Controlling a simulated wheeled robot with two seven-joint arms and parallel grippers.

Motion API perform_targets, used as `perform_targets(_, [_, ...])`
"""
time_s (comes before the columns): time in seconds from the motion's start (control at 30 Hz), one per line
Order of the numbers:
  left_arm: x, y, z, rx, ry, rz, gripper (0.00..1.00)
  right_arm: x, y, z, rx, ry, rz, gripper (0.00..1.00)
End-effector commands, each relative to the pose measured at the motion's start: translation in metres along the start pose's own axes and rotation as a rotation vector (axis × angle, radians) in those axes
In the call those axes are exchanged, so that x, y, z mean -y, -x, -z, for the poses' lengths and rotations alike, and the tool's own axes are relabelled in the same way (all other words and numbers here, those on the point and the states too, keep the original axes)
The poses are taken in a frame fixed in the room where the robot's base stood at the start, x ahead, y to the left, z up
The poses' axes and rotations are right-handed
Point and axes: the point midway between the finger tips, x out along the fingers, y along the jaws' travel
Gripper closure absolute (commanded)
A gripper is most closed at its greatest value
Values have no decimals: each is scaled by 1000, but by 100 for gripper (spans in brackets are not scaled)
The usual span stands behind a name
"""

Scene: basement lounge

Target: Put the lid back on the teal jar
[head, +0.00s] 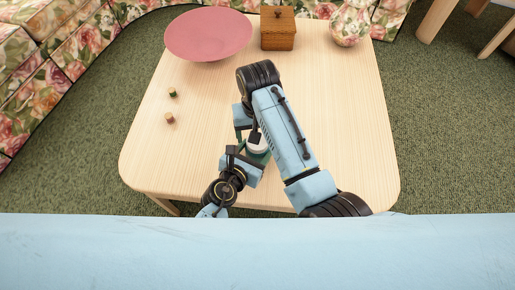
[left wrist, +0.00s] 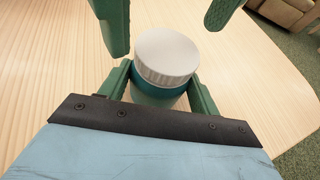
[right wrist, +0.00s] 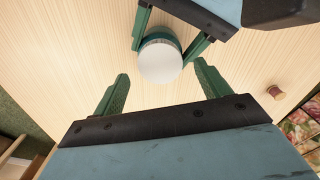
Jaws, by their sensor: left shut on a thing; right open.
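The teal jar (left wrist: 155,92) stands between the fingers of my left gripper (left wrist: 158,88), which is shut on its body. The white ribbed lid (left wrist: 167,56) sits on top of the jar and looks about level; whether it is fully seated I cannot tell. In the right wrist view the lid (right wrist: 160,62) shows from above and hides most of the jar. My right gripper (right wrist: 160,85) is open and empty, its fingers apart from the lid. In the head view the lid (head: 257,147) shows between the two hands, and the arms partly hide the jar.
A pink bowl (head: 208,34), a wooden box (head: 278,30) and a floral vase (head: 350,24) stand at the back of the table (head: 350,130). Two small pieces, one green-topped (head: 172,92) and one brown (head: 169,118), lie at the left. The table's right side is clear.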

Motion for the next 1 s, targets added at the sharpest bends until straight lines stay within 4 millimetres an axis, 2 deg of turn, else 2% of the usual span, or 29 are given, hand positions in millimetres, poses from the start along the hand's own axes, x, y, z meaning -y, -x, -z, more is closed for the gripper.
perform_targets(0.17, [0, 0, 0, 0, 0, 0, 100, 0, 18, 0, -1, 0, 0, 24])
perform_targets(0.57, [0, 0, 0, 0, 0, 0, 100, -1, 21, 5, -21, 9, -9, 27])
perform_targets(0.67, [0, 0, 0, 0, 0, 0, 100, -6, 26, 22, -103, 49, -45, 27])
perform_targets(0.77, [0, 0, 0, 0, 0, 0, 100, -16, 39, 53, -254, 127, -118, 27])
perform_targets(0.87, [0, 0, 0, 0, 0, 0, 100, -24, 63, 93, -452, 250, -225, 27])
perform_targets(1.0, [0, 0, 0, 0, 0, 0, 100, -26, 110, 145, -736, 463, -409, 27])
